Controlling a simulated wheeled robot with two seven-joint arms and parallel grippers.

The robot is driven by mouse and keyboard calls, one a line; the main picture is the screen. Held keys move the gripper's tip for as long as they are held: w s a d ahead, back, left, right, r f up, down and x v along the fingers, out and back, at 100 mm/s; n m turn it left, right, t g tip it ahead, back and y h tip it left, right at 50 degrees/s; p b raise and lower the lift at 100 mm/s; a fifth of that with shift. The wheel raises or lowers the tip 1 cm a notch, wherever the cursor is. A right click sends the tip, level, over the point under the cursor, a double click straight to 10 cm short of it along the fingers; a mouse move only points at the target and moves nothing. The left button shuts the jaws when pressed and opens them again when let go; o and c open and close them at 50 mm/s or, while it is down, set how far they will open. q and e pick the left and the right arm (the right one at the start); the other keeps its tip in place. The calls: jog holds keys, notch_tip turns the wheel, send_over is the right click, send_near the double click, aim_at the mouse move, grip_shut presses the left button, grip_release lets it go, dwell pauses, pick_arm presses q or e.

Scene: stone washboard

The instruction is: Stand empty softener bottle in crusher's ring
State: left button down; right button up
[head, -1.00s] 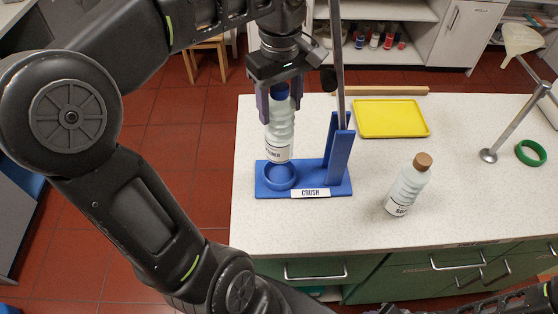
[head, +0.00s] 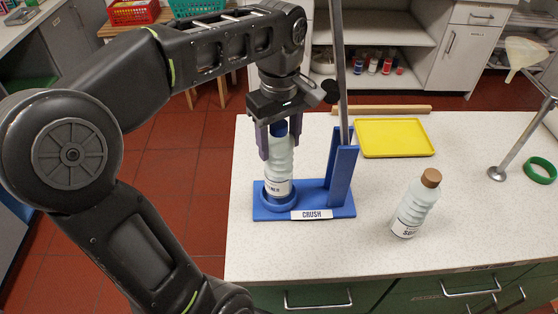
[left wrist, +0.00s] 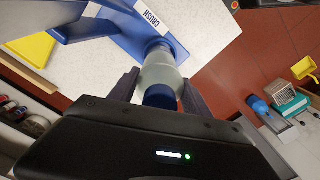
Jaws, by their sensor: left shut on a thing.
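The softener bottle (head: 279,167) is pale, ribbed and blue-capped. It is upright with its base at the blue ring (head: 279,203) of the crusher (head: 325,186), whose plate is labelled CRUSH. The base looks to be inside the ring, but I cannot tell if it touches the bottom. My left gripper (head: 279,135) is shut on the bottle's upper part from above. In the left wrist view the bottle (left wrist: 158,72) sits between the fingers, its base at the blue ring (left wrist: 165,46). My right gripper is not in view.
A second pale bottle with a brown cap (head: 415,205) stands right of the crusher. A yellow tray (head: 395,138) and a wooden rod (head: 385,110) lie behind. A metal stand (head: 510,160) and green ring (head: 540,170) are at the right. The counter front (head: 300,255) is clear.

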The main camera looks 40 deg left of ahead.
aim_at(279, 179)
pick_arm(q)
jog(key=shift+f, duration=0.4)
notch_tip(279, 179, down, 3)
jog(key=shift+r, duration=0.1)
jog(key=shift+c, duration=2.4)
grip_release()
jog(key=shift+f, duration=0.2)
